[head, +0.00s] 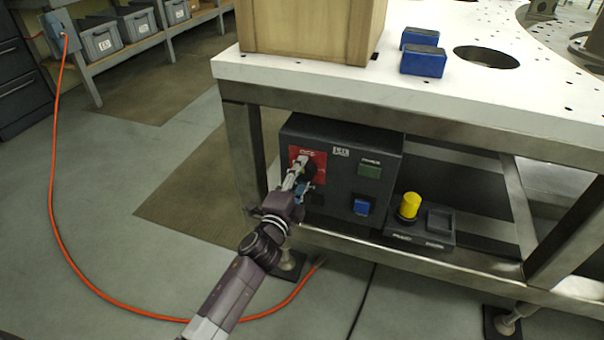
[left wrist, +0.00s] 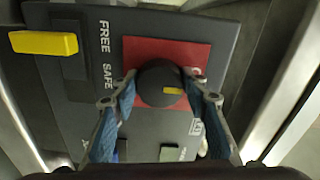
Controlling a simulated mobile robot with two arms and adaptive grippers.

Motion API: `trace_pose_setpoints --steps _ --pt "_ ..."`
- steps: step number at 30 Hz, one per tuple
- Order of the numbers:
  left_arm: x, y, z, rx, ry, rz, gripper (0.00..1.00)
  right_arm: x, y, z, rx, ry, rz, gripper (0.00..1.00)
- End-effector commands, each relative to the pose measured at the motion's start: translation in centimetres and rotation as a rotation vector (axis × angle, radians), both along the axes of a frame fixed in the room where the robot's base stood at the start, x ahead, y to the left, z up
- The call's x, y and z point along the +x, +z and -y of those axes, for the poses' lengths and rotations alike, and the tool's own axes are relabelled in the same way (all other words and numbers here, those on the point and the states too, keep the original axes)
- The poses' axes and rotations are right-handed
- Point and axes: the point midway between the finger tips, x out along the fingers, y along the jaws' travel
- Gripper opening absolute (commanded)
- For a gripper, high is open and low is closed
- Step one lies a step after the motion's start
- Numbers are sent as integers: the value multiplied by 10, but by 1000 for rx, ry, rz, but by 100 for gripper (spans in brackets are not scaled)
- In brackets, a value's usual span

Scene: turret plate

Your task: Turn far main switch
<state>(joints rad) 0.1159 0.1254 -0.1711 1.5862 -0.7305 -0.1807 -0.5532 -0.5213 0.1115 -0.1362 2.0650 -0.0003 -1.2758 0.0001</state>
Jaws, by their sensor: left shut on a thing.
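The main switch is a round black knob (left wrist: 158,88) with a yellow mark, on a red plate (left wrist: 199,54). In the head view the red plate (head: 318,157) is on the upper left of the front of a dark control box (head: 340,134), under the white table. My left gripper (head: 301,178) reaches the plate and partly hides the knob there. In the left wrist view its two blue-padded fingers (left wrist: 161,92) are shut on opposite sides of the knob. The yellow mark points to the right in that view. My right gripper is not in view.
A yellow knob (head: 409,205) stands on a smaller box to the right. A table leg (head: 243,150) is close left of my gripper. An orange cable (head: 58,215) lies on the floor.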

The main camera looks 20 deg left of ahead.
Motion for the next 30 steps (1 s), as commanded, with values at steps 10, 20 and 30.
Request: trace_pose_setpoints --steps 10,20,30 --pt "0 -2 0 -24 1 -3 17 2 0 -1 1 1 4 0" --pt "0 -1 0 -23 1 -3 55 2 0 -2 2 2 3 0" --pt "-1 -1 0 -21 0 -2 59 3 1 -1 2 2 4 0"
